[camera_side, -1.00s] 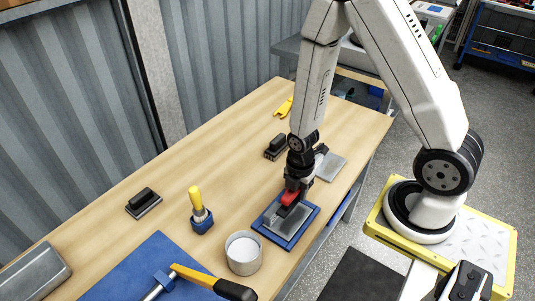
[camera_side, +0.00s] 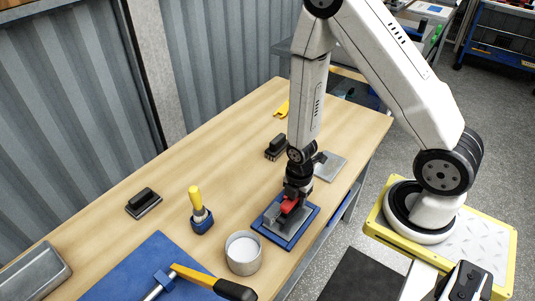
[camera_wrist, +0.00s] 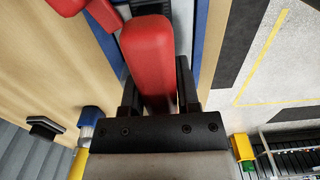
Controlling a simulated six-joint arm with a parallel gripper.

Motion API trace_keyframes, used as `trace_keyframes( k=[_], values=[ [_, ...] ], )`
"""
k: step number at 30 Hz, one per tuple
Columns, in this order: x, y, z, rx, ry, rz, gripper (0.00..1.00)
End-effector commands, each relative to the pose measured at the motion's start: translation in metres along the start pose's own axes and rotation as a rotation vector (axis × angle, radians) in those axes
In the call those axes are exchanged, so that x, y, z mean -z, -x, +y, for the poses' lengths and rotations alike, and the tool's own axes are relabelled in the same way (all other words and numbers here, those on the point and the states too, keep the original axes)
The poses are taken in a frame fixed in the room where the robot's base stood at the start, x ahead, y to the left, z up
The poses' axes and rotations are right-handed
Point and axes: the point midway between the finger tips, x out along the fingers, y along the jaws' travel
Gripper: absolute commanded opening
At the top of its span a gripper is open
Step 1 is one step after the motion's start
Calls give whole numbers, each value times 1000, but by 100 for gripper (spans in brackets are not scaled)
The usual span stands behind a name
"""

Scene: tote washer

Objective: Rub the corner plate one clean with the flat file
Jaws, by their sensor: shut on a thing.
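My gripper (camera_side: 294,193) is shut on a red-handled tool, which I take as the flat file (camera_side: 288,205). In the wrist view its red handle (camera_wrist: 148,55) sits between the two black fingers (camera_wrist: 156,85). The tool is low over a grey plate (camera_side: 287,228), likely corner plate one, which lies in a blue tray (camera_side: 312,213) near the table's right edge. The tool's working end is dark and small, so I cannot tell exactly where it touches the plate. My gripper and the tool hide part of the plate.
A white cup (camera_side: 243,256) stands close left of the tray. A black-handled brush (camera_side: 275,148) and another grey plate (camera_side: 330,165) lie behind.

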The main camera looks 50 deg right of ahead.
Motion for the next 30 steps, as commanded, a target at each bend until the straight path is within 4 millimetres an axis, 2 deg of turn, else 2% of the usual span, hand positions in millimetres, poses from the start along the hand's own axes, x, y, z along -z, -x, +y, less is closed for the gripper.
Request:
trace_keyframes(
  k=[1,15,30],
  values=[
    [0,-5,0,1,1,0,0],
    [34,-7,-15,0,2,0,0],
    [40,-8,-18,-1,0,0,0]
  ],
)
